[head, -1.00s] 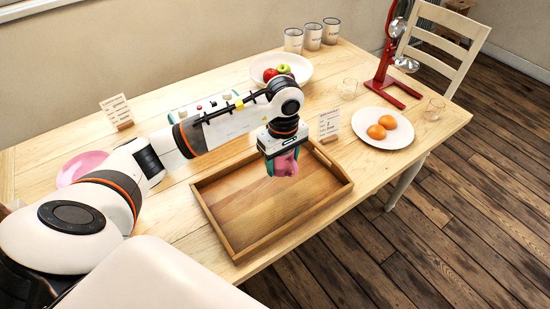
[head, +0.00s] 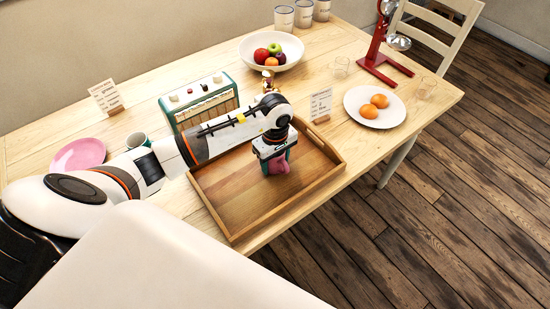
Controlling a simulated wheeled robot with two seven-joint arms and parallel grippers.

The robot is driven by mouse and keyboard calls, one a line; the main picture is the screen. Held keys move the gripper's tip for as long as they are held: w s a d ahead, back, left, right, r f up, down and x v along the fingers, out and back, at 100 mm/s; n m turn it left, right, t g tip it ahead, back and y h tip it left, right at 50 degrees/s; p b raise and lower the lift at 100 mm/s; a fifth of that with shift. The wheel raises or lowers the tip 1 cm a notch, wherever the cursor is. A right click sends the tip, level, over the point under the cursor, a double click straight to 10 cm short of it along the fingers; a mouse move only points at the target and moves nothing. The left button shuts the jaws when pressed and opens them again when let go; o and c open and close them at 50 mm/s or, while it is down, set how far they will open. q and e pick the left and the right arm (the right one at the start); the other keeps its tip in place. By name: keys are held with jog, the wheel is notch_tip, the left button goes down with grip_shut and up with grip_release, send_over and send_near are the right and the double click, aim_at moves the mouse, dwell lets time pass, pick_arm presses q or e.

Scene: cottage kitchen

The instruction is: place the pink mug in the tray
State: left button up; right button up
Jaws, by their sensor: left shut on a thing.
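The pink mug (head: 279,166) is in my left gripper (head: 273,158), which is shut on it. The gripper points down and covers much of the mug. The mug is over the wooden tray (head: 237,231), within its rim in the picture. I cannot tell whether the mug touches the tray floor. The tray lies on the table near its front edge, and its front and right parts are bare. My right gripper is not in view.
A green radio (head: 198,101) and a card stand (head: 320,104) stand behind the tray. A fruit bowl (head: 270,52) is at the back, a plate with oranges (head: 374,117) at the right. A pink plate (head: 78,154) and a green mug (head: 137,141) are at the left.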

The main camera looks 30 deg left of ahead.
pick_arm(q)
jog(key=shift+f, duration=0.2)
jog(key=o, duration=1.1)
jog(key=shift+r, duration=0.1)
jog(key=shift+r, duration=0.25)
jog(key=shift+w+r, duration=0.1)
jog(key=shift+r, duration=0.2)
notch_tip(320, 180, up, 11)
jog(key=b, duration=0.2)
jog(key=shift+r, duration=0.15)
